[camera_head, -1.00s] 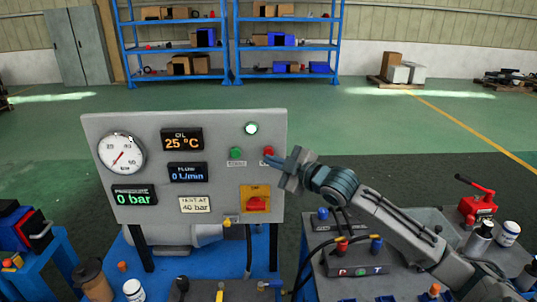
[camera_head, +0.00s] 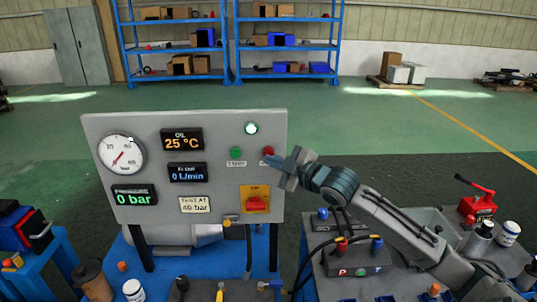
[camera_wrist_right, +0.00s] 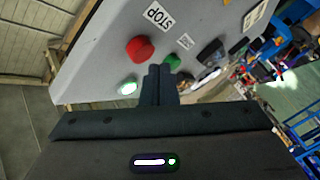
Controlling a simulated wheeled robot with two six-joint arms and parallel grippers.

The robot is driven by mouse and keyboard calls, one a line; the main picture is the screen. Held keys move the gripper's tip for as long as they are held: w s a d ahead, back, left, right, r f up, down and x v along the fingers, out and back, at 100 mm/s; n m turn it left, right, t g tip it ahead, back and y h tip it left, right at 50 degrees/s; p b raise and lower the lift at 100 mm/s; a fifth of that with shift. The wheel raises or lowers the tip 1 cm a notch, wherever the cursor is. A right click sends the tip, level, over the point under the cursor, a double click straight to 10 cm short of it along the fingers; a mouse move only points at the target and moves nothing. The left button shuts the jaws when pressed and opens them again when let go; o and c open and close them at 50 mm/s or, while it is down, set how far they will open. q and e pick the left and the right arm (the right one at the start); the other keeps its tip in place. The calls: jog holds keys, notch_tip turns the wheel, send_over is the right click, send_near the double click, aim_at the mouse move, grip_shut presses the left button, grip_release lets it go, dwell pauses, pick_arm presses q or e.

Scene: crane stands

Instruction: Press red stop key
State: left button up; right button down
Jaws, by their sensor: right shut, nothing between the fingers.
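The red stop key (camera_head: 268,150) sits on the upright grey panel (camera_head: 225,120), right of the green key (camera_head: 236,153). In the right wrist view the red key (camera_wrist_right: 140,48) is a round knob by the STOP label (camera_wrist_right: 157,14). My right gripper (camera_head: 272,161) is shut and empty, at the panel's right edge just below the red key. In the wrist view its closed fingertips (camera_wrist_right: 160,69) lie beside the red key, near the green key (camera_wrist_right: 173,62). I cannot tell whether they touch the panel. My left gripper is not in view.
The panel also carries a dial gauge (camera_head: 121,155), lit displays reading 25 °C, 0 L/min and 0 bar, a lit white lamp (camera_head: 251,128) and a red-yellow switch (camera_head: 256,203). Bottles and a red tool (camera_head: 477,203) stand on the right.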

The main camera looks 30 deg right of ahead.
jog(key=shift+w+d, duration=0.1)
jog(key=shift+w, duration=0.05)
jog(key=shift+w+d, duration=0.1)
jog(key=shift+w, duration=0.15)
jog(key=shift+w+d, duration=0.25)
jog(key=shift+w, duration=0.15)
dwell(1.0)
jog(key=shift+s, duration=0.15)
dwell(0.3)
jog(key=shift+s+a+p, duration=0.3)
jog(key=shift+s+a, duration=0.15)
jog(key=shift+s, duration=0.2)
jog(key=s+a, duration=0.1)
jog(key=s+p, duration=0.1)
jog(key=s+a+p, duration=0.1)
jog(key=s, duration=0.1)
jog(key=shift+s+a, duration=0.1)
jog(key=shift+a, duration=0.2)
jog(key=shift+f, duration=0.1)
dwell(0.6)
